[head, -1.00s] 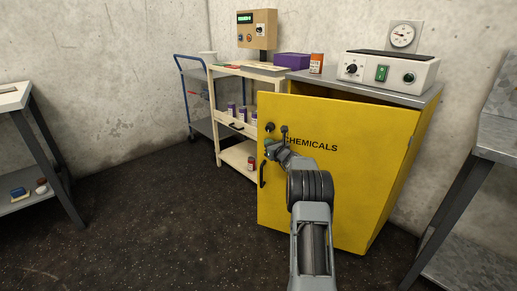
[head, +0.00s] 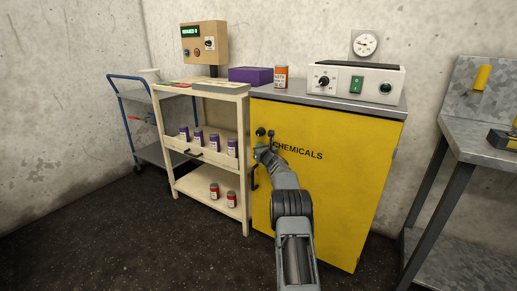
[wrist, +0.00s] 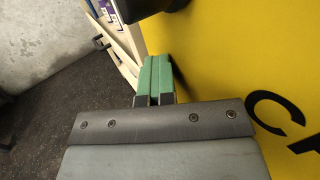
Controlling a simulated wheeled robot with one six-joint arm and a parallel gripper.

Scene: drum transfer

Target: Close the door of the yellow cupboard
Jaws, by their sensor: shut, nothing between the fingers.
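The yellow cupboard (head: 335,185) stands against the wall under a grey top, with "CHEMICALS" printed on its door. The door lies flush with the cupboard front in the head view, with no gap visible. Its dark handle (head: 254,177) is at the door's left edge, partly behind my arm. My gripper (head: 262,148) is at the upper left of the door, just below the dark knobs. In the wrist view my gripper's green fingers (wrist: 155,75) are pressed together and empty, right beside the yellow door face (wrist: 240,50). I cannot tell whether they touch it.
A cream shelf cart (head: 205,165) with several small containers stands close left of the cupboard. A blue-framed trolley (head: 160,120) is farther left. A grey metal bench (head: 470,145) stands at the right. The dark floor at the front left is clear.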

